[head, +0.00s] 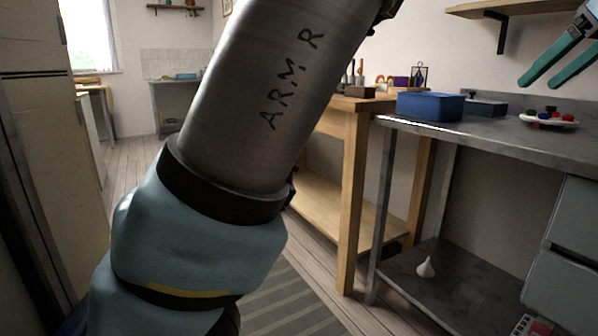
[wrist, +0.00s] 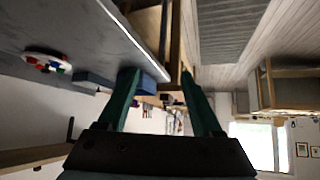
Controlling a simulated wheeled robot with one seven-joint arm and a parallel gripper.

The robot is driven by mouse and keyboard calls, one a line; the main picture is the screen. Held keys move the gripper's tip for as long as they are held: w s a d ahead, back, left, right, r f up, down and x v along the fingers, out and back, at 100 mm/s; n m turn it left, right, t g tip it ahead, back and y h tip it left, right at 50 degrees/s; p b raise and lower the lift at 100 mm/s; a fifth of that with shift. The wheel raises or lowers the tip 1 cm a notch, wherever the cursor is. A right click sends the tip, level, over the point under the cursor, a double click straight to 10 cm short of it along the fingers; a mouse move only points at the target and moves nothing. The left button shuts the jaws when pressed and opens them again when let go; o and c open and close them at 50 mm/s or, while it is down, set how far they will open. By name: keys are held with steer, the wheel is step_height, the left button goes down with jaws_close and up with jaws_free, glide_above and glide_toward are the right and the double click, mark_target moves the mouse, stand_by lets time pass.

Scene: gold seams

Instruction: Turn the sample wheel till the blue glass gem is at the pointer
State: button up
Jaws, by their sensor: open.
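The sample wheel (head: 548,120) is a small pale disc with several coloured pieces on it, lying on the grey metal bench at the right of the head view. It also shows in the wrist view (wrist: 46,62), upside down at the upper left. Red, green and blue spots show on it, but they are too small to tell the blue glass gem or the pointer surely. My gripper (head: 538,84) has teal fingers and is open and empty, in the air above the bench near the wheel. Both fingers show in the wrist view (wrist: 157,74), with nothing between them.
A blue box (head: 430,106) stands at the bench's left end, left of the wheel. A wooden table (head: 352,104) with small items adjoins the bench. A wall shelf (head: 510,8) is above. My arm hides the middle.

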steer(key=w+a+f+m+g+y, duration=0.1)
steer(key=w+a+f+g, duration=0.2)
steer(key=w+a+f, duration=0.55)
steer(key=w+a+f+m+g, duration=0.2)
steer(key=w+a+f, duration=0.4)
steer(key=a+f, duration=0.6)
steer(key=s+a+f+g+h, duration=0.1)
steer(key=s+a+f, duration=0.25)
steer(key=a, duration=0.55)
steer(key=s+a+f+g, duration=0.1)
steer(key=s+a+f, duration=0.1)
steer(key=a+f, duration=0.5)
steer(key=s+a+f+h, duration=0.1)
steer(key=s+a+f, duration=0.15)
steer(key=a, duration=0.85)
step_height(320, 180, up, 33)
steer(key=p, duration=3.2)
steer(key=shift+s+a+n, duration=0.4)
